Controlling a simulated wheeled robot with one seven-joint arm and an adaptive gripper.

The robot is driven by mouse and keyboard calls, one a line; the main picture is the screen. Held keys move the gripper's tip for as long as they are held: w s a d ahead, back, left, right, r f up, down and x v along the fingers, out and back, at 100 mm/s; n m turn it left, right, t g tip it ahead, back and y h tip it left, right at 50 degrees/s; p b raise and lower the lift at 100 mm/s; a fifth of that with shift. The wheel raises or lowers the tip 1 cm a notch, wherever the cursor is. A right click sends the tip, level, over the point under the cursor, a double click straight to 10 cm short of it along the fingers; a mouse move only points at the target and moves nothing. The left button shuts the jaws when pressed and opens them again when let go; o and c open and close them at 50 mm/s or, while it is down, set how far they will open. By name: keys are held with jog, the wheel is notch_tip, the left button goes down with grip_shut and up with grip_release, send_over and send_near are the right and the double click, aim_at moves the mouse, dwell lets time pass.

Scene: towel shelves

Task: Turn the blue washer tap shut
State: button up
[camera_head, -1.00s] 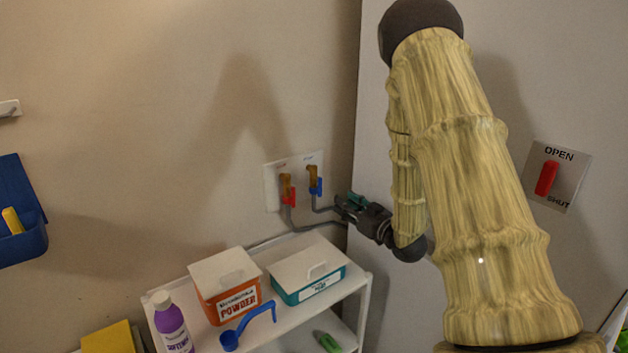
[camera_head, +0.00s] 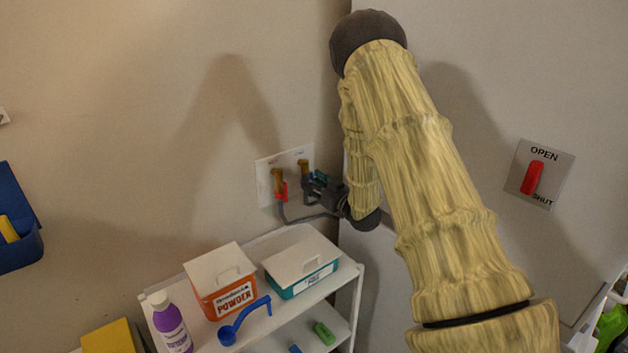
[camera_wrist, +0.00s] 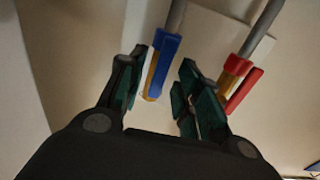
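The blue washer tap has a blue lever handle on a brass body; in the wrist view the blue handle (camera_wrist: 165,52) lies between my gripper's two fingers. In the head view only its brass top (camera_head: 304,167) shows clearly, and my gripper hides the blue handle. My gripper (camera_head: 313,184) is at the wall plate (camera_head: 264,182), open, with a green-padded finger on either side of the handle in the wrist view (camera_wrist: 161,66). I see gaps beside the handle. Contact at depth cannot be told.
The red tap (camera_head: 280,189) stands close to the left of my gripper; it also shows right of my right finger in the wrist view (camera_wrist: 240,80). A white shelf (camera_head: 350,278) below holds a powder box (camera_head: 222,280), a teal box (camera_head: 300,265) and a purple bottle (camera_head: 170,327). A red OPEN/SHUT switch (camera_head: 532,178) is at right.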

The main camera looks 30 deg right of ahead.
jog(key=shift+w, duration=0.15)
jog(key=shift+c, duration=0.2)
grip_shut()
